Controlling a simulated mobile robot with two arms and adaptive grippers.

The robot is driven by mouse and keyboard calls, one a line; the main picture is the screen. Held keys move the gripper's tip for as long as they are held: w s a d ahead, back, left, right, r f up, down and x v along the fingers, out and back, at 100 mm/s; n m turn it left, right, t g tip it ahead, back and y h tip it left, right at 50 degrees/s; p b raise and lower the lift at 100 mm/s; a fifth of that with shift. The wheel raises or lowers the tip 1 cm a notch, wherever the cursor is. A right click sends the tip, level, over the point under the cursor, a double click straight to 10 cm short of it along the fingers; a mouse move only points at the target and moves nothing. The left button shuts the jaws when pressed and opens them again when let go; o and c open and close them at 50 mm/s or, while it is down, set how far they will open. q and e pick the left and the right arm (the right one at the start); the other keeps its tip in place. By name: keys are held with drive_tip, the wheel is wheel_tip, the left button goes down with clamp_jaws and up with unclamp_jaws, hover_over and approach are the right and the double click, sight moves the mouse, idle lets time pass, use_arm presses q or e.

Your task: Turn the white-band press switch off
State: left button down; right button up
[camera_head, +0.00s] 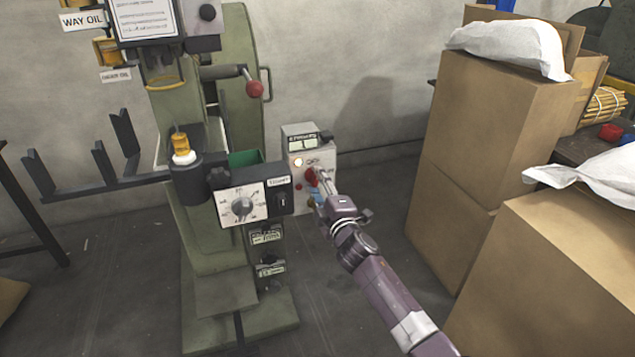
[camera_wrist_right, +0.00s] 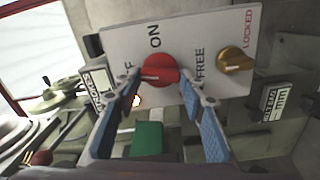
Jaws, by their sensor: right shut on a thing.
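The green press (camera_head: 215,230) stands at left centre in the head view, with a white ring (camera_head: 184,158) below a yellow cap. A pale control box (camera_head: 303,187) is at its right side. My right gripper (camera_head: 316,180) reaches this box from the lower right. In the right wrist view, the red switch knob (camera_wrist_right: 160,71) sits between the two blue-padded fingers of my right gripper (camera_wrist_right: 166,84), which is shut on it. A pale mark on the knob lies on its left, toward a partly covered label ending in F; ON is above. My left gripper is not in view.
A lit lamp (camera_head: 298,162) is on the box. A yellow knob (camera_wrist_right: 235,61), between FREE and LOCKED, is right of the red one. A dial panel (camera_head: 241,204) is on the press. Stacked cardboard boxes (camera_head: 480,150) stand at the right. Some floor is clear between.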

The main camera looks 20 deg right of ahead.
drive_tip(key=shift+f+n, duration=0.1)
drive_tip(key=shift+n, duration=0.9)
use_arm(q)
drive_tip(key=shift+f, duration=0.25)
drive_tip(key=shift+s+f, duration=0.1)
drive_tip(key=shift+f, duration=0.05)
use_arm(e)
drive_tip(key=shift+n, duration=0.3)
drive_tip(key=o, duration=1.2)
drive_tip(key=shift+c, duration=0.2)
drive_tip(key=s, duration=1.2)
drive_tip(key=shift+d, duration=0.2)
